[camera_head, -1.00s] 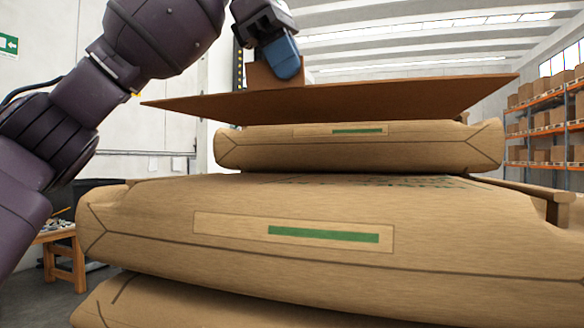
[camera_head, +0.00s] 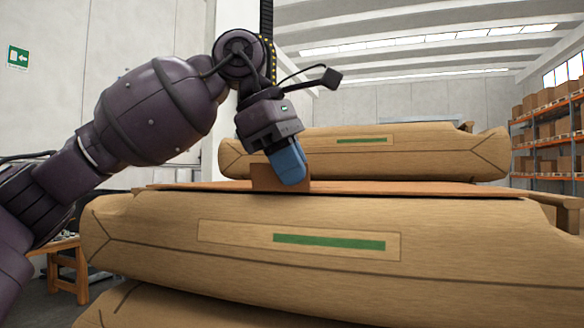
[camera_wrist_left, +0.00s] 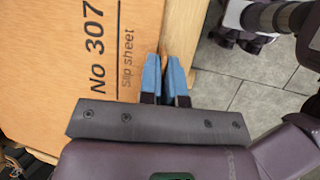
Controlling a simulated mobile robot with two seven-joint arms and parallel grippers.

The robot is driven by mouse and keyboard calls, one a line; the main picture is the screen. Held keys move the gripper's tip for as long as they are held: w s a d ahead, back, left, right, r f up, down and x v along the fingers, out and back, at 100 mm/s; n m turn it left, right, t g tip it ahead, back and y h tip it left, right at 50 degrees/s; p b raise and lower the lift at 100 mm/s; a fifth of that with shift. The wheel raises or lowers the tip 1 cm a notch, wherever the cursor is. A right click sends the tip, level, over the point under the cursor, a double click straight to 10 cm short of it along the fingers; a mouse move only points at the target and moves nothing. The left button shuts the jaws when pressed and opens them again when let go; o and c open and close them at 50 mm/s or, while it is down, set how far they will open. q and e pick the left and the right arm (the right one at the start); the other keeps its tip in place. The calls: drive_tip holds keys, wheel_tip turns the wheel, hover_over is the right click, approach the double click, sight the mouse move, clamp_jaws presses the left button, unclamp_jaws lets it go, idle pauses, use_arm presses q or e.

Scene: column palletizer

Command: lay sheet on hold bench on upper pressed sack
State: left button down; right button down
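The brown slip sheet (camera_head: 420,188) is level, along the top of the upper near sack (camera_head: 160,238). It appears to rest there, but a small gap cannot be ruled out. My left gripper (camera_head: 290,178) points down at the sheet's near side, its blue fingers close together on the upright tab (camera_head: 265,177). In the left wrist view the fingers (camera_wrist_left: 166,72) are at the edge of the sheet (camera_wrist_left: 60,60), which reads "No 307 Slip sheet". My right gripper is not in view.
Another sack (camera_head: 420,152) lies behind the sheet. A lower sack (camera_head: 150,308) is under the near one. A wooden rail (camera_head: 555,203) shows at right and a small wooden table (camera_head: 66,275) at left. Orange shelving with boxes (camera_head: 545,135) stands far right.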

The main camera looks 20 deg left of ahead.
use_arm(q)
drive_tip(key=shift+f, duration=0.1)
drive_tip(key=c, duration=1.3)
unclamp_jaws()
drive_tip(key=v, duration=1.2)
drive_tip(key=shift+s, duration=0.1)
